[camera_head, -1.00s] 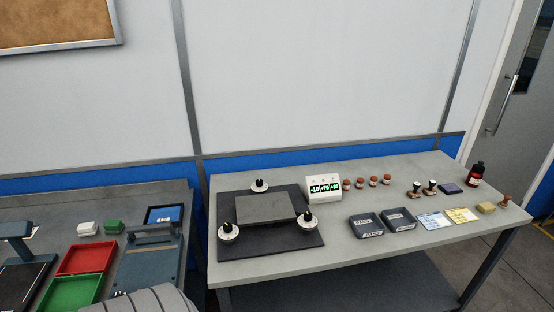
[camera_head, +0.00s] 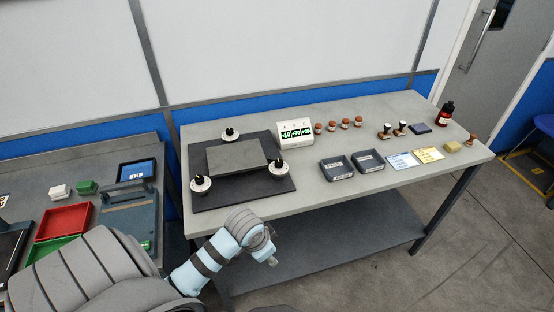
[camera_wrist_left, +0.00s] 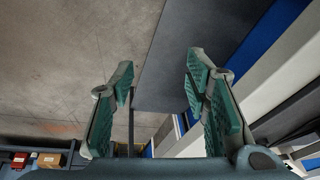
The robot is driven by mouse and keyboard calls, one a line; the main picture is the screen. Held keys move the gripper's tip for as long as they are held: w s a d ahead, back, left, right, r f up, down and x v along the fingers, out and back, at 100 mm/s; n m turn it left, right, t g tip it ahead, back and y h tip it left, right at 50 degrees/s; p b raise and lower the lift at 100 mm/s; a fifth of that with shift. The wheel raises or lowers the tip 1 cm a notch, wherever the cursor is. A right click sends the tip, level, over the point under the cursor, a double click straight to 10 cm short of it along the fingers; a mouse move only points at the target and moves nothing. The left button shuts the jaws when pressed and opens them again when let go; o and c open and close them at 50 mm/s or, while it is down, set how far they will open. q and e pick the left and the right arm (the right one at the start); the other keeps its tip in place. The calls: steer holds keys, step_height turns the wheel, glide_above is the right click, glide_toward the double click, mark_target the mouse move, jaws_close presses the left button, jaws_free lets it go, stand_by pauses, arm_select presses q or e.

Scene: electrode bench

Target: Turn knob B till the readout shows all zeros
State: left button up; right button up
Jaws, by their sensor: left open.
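A white readout box (camera_head: 296,131) with three green number fields under small letter marks stands at the back of the bench. The first field looks like -10 and none of the digits is sharp. Three black-capped knobs on white dials surround a grey plate (camera_head: 238,156): one behind it (camera_head: 230,135), one front left (camera_head: 201,184), one at the right (camera_head: 281,168). I cannot read which is B. My left gripper is open and empty in the left wrist view (camera_wrist_left: 160,63). In the head view, my left arm reaches in front of the bench, apart from the knobs. My right gripper is not visible.
Several brown-capped jars (camera_head: 332,126), dark trays (camera_head: 337,169), stamps, cards and a dark bottle (camera_head: 446,111) occupy the bench's right side. A side table at left holds a red tray (camera_head: 63,222) and a tablet. The bench's front edge (camera_head: 330,203) lies beside my arm.

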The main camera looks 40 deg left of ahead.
arm_select(q)
steer(key=w+a+r+m, duration=0.1)
steer(key=w+a+r, duration=0.85)
steer(key=w, duration=0.35)
steer(key=h, duration=0.2)
glide_toward(278, 162)
steer(key=shift+t, duration=0.4)
steer(key=b+x, duration=0.1)
steer(key=x, duration=0.7)
steer(key=shift+s+f+b, duration=0.1)
steer(key=shift+f+b, duration=0.3)
jaws_close()
